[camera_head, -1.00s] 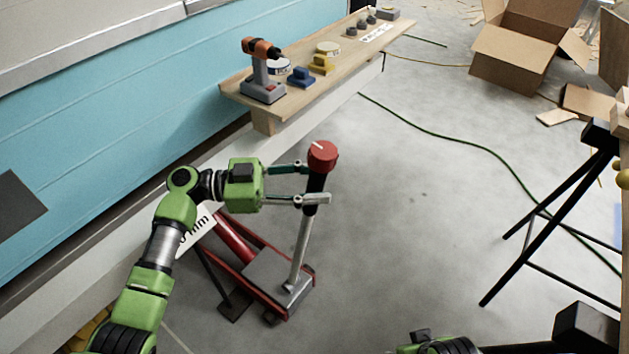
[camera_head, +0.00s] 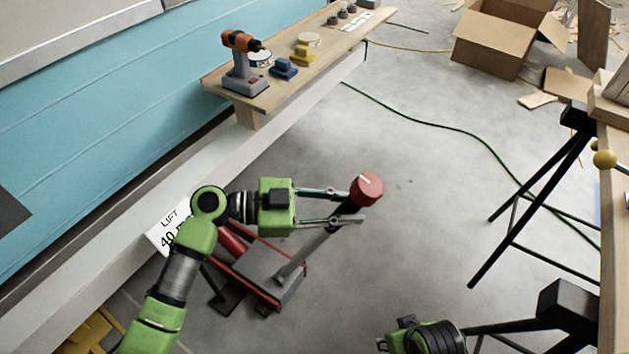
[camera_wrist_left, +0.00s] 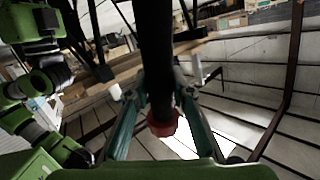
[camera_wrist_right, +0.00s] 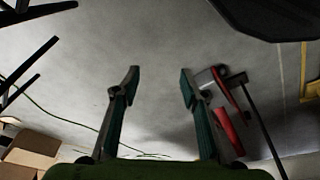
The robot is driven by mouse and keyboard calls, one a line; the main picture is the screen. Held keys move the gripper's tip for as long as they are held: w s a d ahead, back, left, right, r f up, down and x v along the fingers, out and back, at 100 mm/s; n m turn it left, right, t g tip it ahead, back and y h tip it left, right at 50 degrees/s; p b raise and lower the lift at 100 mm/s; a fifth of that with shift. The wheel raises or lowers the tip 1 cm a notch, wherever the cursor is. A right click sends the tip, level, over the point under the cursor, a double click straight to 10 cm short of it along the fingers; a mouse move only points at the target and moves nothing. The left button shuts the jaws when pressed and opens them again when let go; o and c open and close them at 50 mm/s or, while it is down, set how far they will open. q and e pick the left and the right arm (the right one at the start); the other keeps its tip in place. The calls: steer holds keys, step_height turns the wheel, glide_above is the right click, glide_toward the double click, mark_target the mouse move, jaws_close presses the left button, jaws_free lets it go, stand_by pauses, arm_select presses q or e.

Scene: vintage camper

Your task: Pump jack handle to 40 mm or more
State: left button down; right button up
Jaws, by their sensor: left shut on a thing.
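The red floor jack (camera_head: 262,280) stands on the concrete beside the camper's lower edge. Its grey handle (camera_head: 308,252) has a black grip and a red round cap (camera_head: 367,189), and leans to the right. My left gripper (camera_head: 358,206) is shut on the black grip just below the cap. In the left wrist view the dark grip (camera_wrist_left: 158,60) runs between the fingers. A white sign (camera_head: 165,226) behind my left arm reads "LIFT 40", partly hidden. My right gripper (camera_wrist_right: 158,78) is open and empty; the jack (camera_wrist_right: 225,115) shows beyond it in the right wrist view.
A wooden shelf (camera_head: 300,75) along the blue camper wall holds a drill (camera_head: 243,62) and small blocks. A black trestle (camera_head: 530,200) stands at right, with a cardboard box (camera_head: 505,40) behind.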

arm_select(q)
steer(key=s+d+f+m+y, duration=0.2)
steer(key=s+d+f+y, duration=0.1)
steer(key=s+d+f, duration=0.8)
steer(key=d, duration=0.3)
steer(key=shift+d+t+b, duration=0.15)
steer(key=shift+t+b, duration=0.15)
arm_select(e)
steer(key=shift+v, duration=1)
steer(key=shift+w+a, duration=0.1)
arm_select(q)
steer(key=c, duration=2)
jaws_free()
steer(key=shift+o, duration=1.4)
steer(key=shift+d+f, duration=0.15)
steer(key=v, duration=1.1)
steer(key=shift+a+r, duration=0.25)
steer(key=shift+r, duration=0.25)
